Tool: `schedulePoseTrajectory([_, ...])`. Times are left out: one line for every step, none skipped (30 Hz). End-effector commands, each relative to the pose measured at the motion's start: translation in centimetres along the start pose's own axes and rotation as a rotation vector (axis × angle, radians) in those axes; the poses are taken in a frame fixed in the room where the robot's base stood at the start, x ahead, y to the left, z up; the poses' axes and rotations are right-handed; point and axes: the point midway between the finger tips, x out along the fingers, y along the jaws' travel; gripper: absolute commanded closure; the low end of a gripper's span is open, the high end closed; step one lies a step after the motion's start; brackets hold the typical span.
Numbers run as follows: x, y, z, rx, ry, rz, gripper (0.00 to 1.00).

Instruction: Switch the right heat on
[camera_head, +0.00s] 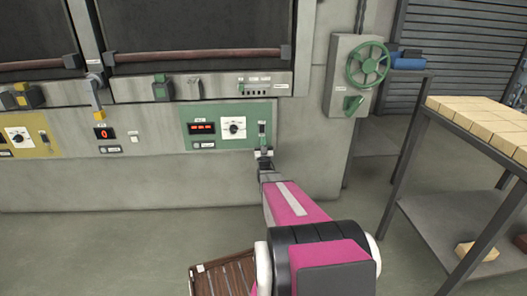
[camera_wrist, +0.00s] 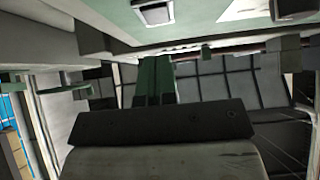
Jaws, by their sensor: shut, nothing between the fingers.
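The green control panel (camera_head: 222,143) on the right of the grey machine front has a red-lit display (camera_head: 202,128), a round dial (camera_head: 234,127) and an upright switch (camera_head: 262,129) near its right edge. Whether that switch is up or down is too small to tell. My gripper (camera_head: 264,153) is shut and empty, just below the switch at the panel's lower right edge. I cannot tell whether it touches the panel. In the wrist view my gripper's fingers (camera_wrist: 156,60) lie side by side, with a pale green panel surface close above.
A yellow panel (camera_head: 25,138) is at the far left, with a small red counter (camera_head: 104,133) to its right. A green handwheel (camera_head: 367,63) is at the upper right. A metal rack (camera_head: 440,190) with pale bricks (camera_head: 485,118) stands right. A brown slatted crate (camera_head: 228,275) lies below.

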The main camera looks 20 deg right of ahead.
Motion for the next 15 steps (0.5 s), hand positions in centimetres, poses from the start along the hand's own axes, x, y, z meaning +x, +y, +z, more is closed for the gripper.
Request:
schedulePoseTrajectory([0.9,0.0,0.7,0.000,0.000,0.000,1.00])
schedulePoseTrajectory([1.2,0.0,1.1,0.000,0.000,0.000,1.00])
schedulePoseTrajectory([1.5,0.0,1.5,0.000,0.000,0.000,1.00])
schedulePoseTrajectory([1.8,0.0,1.8,0.000,0.000,0.000,1.00])
schedulePoseTrajectory([2.0,0.0,2.0,0.000,0.000,0.000,1.00])
schedulePoseTrajectory([2.2,0.0,2.3,0.000,0.000,0.000,1.00])
schedulePoseTrajectory([2.4,0.0,2.4,0.000,0.000,0.000,1.00])
schedulePoseTrajectory([2.5,0.0,2.5,0.000,0.000,0.000,1.00])
schedulePoseTrajectory([2.7,0.0,2.7,0.000,0.000,0.000,1.00])
schedulePoseTrajectory([2.8,0.0,2.8,0.000,0.000,0.000,1.00])
schedulePoseTrajectory([2.9,0.0,2.8,0.000,-0.001,0.000,1.00])
schedulePoseTrajectory([2.9,0.0,2.9,0.000,-0.001,0.000,1.00])
schedulePoseTrajectory([3.0,0.0,2.9,0.000,-0.001,0.000,1.00])
schedulePoseTrajectory([3.0,0.0,2.9,0.000,-0.001,0.000,1.00])
schedulePoseTrajectory([3.0,0.0,2.9,0.000,-0.001,0.000,1.00])
